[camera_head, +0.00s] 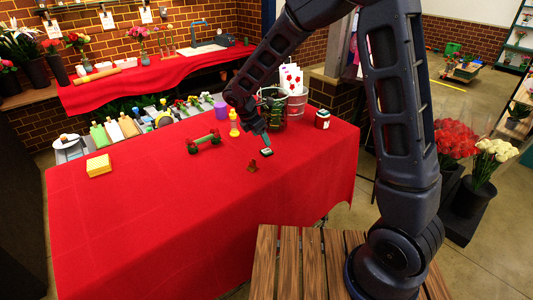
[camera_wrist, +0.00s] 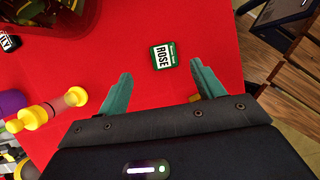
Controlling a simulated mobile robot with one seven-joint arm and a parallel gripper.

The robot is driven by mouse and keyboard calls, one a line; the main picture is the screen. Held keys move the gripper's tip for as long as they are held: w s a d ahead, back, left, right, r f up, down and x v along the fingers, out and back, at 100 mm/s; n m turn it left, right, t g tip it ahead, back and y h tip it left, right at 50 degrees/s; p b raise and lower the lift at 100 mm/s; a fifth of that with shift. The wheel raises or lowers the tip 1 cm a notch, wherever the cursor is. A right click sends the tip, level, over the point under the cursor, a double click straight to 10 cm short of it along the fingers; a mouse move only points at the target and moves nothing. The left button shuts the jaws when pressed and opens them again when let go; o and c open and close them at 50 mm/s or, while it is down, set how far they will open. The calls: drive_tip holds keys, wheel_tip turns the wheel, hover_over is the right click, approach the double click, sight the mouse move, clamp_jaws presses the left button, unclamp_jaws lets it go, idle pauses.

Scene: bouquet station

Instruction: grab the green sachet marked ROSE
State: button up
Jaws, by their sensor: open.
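The green sachet marked ROSE (camera_wrist: 163,56) lies flat on the red tablecloth. In the wrist view it has a white label with dark ROSE lettering and sits just beyond my fingertips, nearer the right finger. In the head view the sachet (camera_head: 267,152) shows as a small white and green piece near the middle of the table. My gripper (camera_wrist: 160,76) is open and empty, its two teal fingers spread wide with the sachet between their lines. In the head view my gripper (camera_head: 266,139) hangs close behind the sachet.
A small red and brown item (camera_head: 253,166) lies just in front of the sachet. The front of the red table (camera_head: 170,220) is clear.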

sight(266, 151)
drive_tip(key=shift+s+x, duration=0.25)
drive_tip(key=shift+x, duration=1.35)
drive_tip(key=shift+s+x, duration=0.2)
drive_tip(key=shift+x, duration=1.4)
drive_tip(key=shift+a+f, duration=0.2)
drive_tip(key=c, duration=1)
drive_tip(key=shift+c, duration=0.2)
